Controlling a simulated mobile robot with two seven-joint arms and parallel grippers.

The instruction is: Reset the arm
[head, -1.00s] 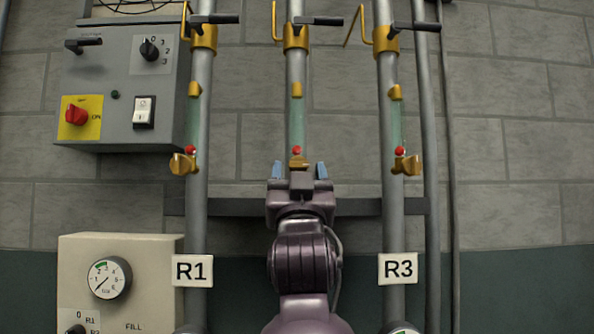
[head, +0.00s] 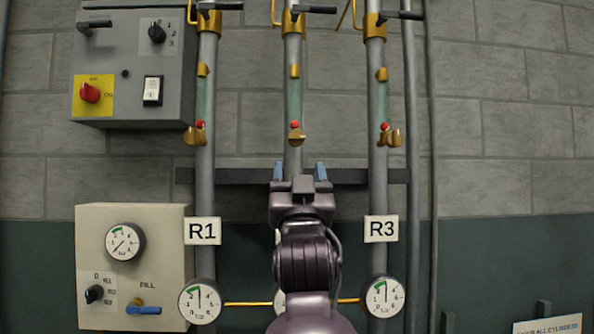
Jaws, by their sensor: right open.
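My right gripper (head: 299,172) is in the middle of the head view, pointing up at the wall. Its two blue fingertips stand apart with nothing between them. It is in front of the middle pipe (head: 293,90), below that pipe's brass valve with a red ball (head: 295,132). I cannot tell how far the fingers are from the pipe. My arm hides the middle pipe's lower part and most of a gauge there. My left gripper is not in view.
Pipes labelled R1 (head: 203,231) and R3 (head: 381,229) flank my arm, with gauges (head: 199,301) (head: 382,296) below. A grey switch box (head: 133,70) and a cream fill panel (head: 135,265) are on the left. A horizontal rail (head: 240,176) crosses behind the pipes. The wall at right is mostly bare.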

